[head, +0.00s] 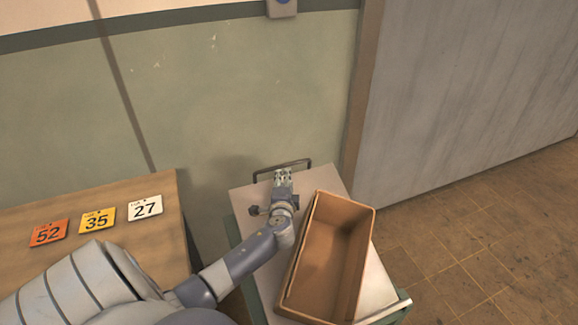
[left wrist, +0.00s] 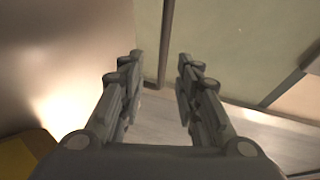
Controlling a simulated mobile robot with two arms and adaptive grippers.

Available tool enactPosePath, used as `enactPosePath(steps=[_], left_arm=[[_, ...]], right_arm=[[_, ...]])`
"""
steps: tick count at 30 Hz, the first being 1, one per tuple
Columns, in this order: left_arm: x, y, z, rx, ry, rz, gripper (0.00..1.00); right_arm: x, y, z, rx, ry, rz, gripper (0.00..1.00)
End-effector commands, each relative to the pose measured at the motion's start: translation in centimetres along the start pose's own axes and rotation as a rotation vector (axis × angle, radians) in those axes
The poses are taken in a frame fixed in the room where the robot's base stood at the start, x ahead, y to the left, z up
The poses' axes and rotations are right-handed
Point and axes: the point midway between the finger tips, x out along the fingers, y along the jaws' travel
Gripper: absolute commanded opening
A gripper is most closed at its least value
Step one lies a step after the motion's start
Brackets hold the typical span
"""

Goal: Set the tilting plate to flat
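A pale flat plate (head: 262,260) forms the top of a green-framed stand, with a dark handle bar (head: 283,165) along its far edge. I cannot tell clearly from this angle whether the plate is tilted or level. My left gripper (head: 283,174) is over the far part of the plate, close to the handle bar, and partly covers it. In the left wrist view my left gripper (left wrist: 158,88) is open, with nothing between its fingers. A pale surface (left wrist: 152,118) shows beyond the fingers. My right gripper is not in view.
An open, empty-looking brown box (head: 338,250) sits on the plate, right of my left arm. A wooden table (head: 150,240) with number cards 52, 35 and 27 (head: 145,208) stands at left. A green wall and grey panel are behind. Tiled floor at right is clear.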

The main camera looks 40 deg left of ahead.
Motion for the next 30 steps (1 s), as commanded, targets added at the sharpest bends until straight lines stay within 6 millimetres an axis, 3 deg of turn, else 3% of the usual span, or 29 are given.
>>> enactPosePath(steps=[11, 22, 30], left_arm=[[4.1, -0.1, 0.0, 0.001, -0.001, -0.002, 0.31], [8.7, 0.0, 0.0, 0.0, -0.001, -0.001, 0.31], [10.4, 0.0, 0.0, -0.001, -0.001, 0.0, 0.31]], right_arm=[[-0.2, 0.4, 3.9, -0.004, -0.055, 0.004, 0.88], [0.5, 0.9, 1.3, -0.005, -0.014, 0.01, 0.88], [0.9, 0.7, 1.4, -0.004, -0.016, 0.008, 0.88]])
